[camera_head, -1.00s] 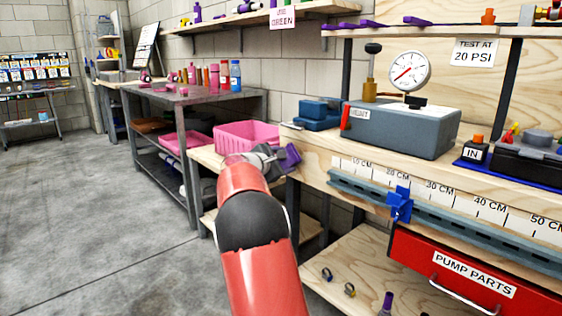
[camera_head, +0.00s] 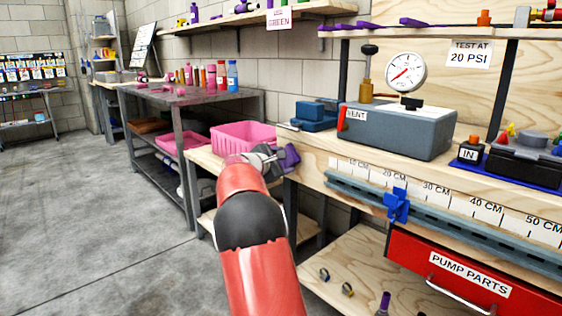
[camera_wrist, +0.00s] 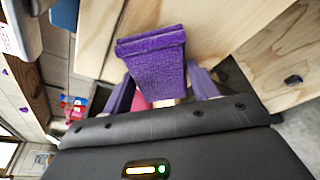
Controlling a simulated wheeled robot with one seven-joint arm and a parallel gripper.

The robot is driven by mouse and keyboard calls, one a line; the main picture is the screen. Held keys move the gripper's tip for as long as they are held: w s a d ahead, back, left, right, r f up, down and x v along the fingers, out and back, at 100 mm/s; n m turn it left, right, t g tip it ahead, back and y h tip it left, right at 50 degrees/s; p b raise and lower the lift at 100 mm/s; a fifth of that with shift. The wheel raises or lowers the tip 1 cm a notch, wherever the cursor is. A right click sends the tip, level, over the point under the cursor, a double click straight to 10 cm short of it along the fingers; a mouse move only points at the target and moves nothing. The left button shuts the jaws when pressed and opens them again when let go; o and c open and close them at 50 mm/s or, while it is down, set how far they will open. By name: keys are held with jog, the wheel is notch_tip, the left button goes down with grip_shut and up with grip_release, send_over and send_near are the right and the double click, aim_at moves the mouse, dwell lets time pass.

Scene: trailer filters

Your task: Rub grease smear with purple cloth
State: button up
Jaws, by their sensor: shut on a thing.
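The purple cloth (camera_wrist: 157,67) is a folded, textured block in the wrist view. My gripper (camera_wrist: 160,92) is shut on it, with a purple finger on each side. In the head view, my gripper (camera_head: 280,158) is at the left end of the wooden workbench (camera_head: 312,146), beside its edge. A small purple patch shows at its tip there; I cannot tell cloth from fingers.
A pink bin (camera_head: 243,136) stands behind my gripper on a lower wooden bench. A blue block (camera_head: 313,117) and a grey gauge box (camera_head: 398,130) sit on the workbench. A blue clamp (camera_head: 396,205) projects from its front rail. Open floor (camera_head: 90,220) lies left.

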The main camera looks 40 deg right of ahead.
aim_at(293, 163)
jog(key=shift+d, duration=0.5)
jog(key=shift+s, duration=0.1)
jog(key=shift+s+f+b, duration=0.2)
jog(key=shift+s+b, duration=0.8)
jog(key=shift+s, duration=0.05)
jog(key=shift+s+r+b, duration=0.2)
jog(key=shift+s+b, duration=0.3)
jog(key=shift+s, duration=0.35)
jog(key=shift+d, duration=0.15)
jog(key=shift+w+r+p, duration=0.2)
jog(key=shift+w+p, duration=1)
jog(key=shift+w+f+p, duration=0.1)
jog(key=shift+w+p, duration=0.45)
jog(key=shift+w, duration=0.2)
